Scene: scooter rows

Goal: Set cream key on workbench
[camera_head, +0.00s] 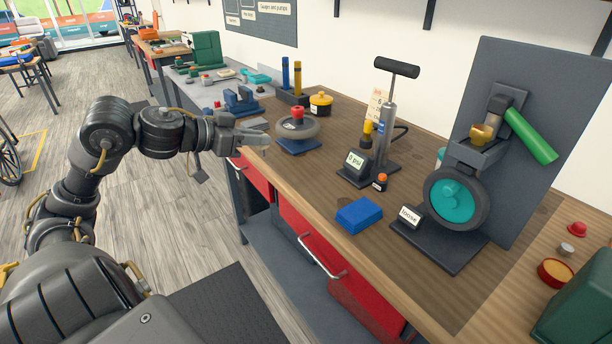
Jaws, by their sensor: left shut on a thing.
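My left gripper (255,132) reaches in from the left and is over the near left edge of the wooden workbench (315,174). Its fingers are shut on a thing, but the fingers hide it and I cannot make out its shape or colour. I cannot pick out a cream key for certain anywhere. The gripper is just left of a grey wheel with a red knob (297,125) on a blue base. My right gripper is not in view.
A blue block (359,215), a pump stand with a gauge (371,165) and a wheel stand labelled "loose" (455,205) stand on the bench. Bare wood lies between the blue base and the blue block.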

